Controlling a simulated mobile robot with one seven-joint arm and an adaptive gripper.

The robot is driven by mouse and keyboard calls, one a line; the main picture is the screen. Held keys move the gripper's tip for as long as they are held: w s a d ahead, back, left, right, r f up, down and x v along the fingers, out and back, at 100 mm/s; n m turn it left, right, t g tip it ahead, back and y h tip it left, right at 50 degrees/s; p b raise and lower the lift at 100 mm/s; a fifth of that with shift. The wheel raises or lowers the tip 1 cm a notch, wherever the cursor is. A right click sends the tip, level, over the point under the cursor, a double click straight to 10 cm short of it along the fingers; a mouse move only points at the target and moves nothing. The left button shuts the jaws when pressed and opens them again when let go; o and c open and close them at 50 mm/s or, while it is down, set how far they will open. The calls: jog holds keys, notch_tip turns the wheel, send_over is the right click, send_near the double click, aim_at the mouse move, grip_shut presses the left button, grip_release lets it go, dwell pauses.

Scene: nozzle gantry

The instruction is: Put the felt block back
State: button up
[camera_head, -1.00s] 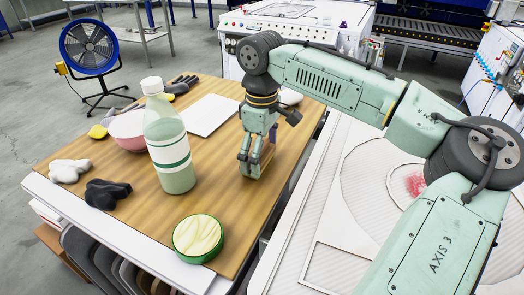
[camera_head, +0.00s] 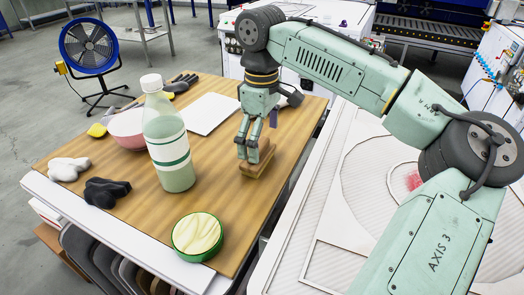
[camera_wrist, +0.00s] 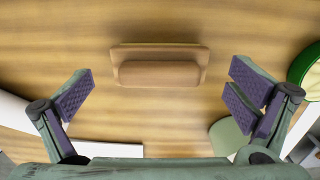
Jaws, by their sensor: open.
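The felt block (camera_head: 258,166) looks like a brown wooden block with a raised grip and lies on the wooden table, near its right edge. In the wrist view, the block (camera_wrist: 160,66) shows whole, with a wider flat base and a rounded grip; any felt underneath is hidden. My gripper (camera_head: 251,153) is close above the block in the head view. In the wrist view, my gripper (camera_wrist: 164,88) is open and empty. Its purple-padded fingers are wide apart, left and right of the block, and do not touch it there.
A tall bottle (camera_head: 167,140) stands left of my gripper. A green-rimmed bowl (camera_head: 198,237) is in front. A pink bowl (camera_head: 127,130), dark glove (camera_head: 107,193), pale glove (camera_head: 68,169) and white sheet (camera_head: 211,114) lie around. Bare tabletop (camera_head: 222,185) lies left of the block.

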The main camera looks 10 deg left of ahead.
aim_at(262, 146)
notch_tip(262, 146, up, 8)
jog(key=shift+r+b, duration=0.2)
jog(key=shift+b, duration=0.1)
